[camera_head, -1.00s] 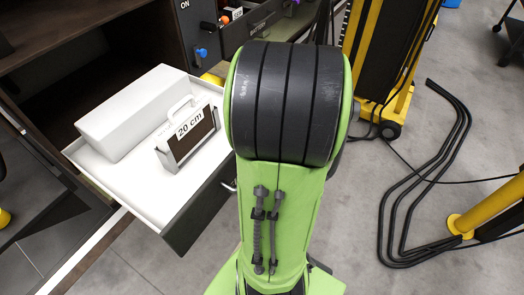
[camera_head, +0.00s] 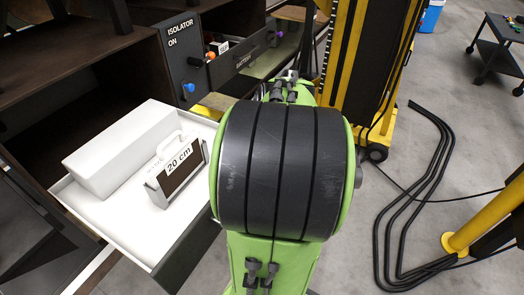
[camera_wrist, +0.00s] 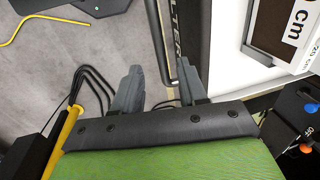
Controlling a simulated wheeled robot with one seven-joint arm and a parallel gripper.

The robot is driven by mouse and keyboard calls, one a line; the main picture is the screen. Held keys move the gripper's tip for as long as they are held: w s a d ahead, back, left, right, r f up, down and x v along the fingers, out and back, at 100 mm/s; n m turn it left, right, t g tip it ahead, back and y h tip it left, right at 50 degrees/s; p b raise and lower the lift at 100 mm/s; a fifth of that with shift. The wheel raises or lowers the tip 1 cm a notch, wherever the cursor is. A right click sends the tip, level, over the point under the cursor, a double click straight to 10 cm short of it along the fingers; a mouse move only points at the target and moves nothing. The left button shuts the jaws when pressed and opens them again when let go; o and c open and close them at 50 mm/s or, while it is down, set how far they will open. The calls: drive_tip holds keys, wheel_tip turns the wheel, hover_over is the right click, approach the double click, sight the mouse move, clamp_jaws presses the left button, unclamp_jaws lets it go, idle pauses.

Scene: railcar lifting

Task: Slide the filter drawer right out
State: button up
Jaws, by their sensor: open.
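The filter drawer (camera_head: 120,236) stands open in the head view, a white tray with a dark front. It holds a white box (camera_head: 115,150) and a handled block marked 20 cm (camera_head: 178,172). In the wrist view the drawer's dark front (camera_wrist: 190,25) shows the letters "LTER" and a grey bar handle (camera_wrist: 156,40). My gripper (camera_wrist: 160,82) is open, with one finger on either side of the handle's line. I cannot tell whether either finger touches the bar. My arm hides the handle and the gripper in the head view.
An isolator panel (camera_head: 180,62) with blue and orange knobs stands beside the drawer, next to another dark drawer (camera_head: 242,57). A yellow-framed cart (camera_head: 350,60) stands behind my arm. Black hoses (camera_head: 400,200) and a yellow post (camera_head: 485,215) are at the right. Grey floor (camera_head: 455,120) is open between.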

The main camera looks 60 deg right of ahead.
wheel_tip(320, 180, up, 10)
drive_tip(key=s+p, duration=0.1)
drive_tip(key=s, duration=0.1)
drive_tip(key=shift+p, duration=0.4)
drive_tip(key=shift+f, duration=0.15)
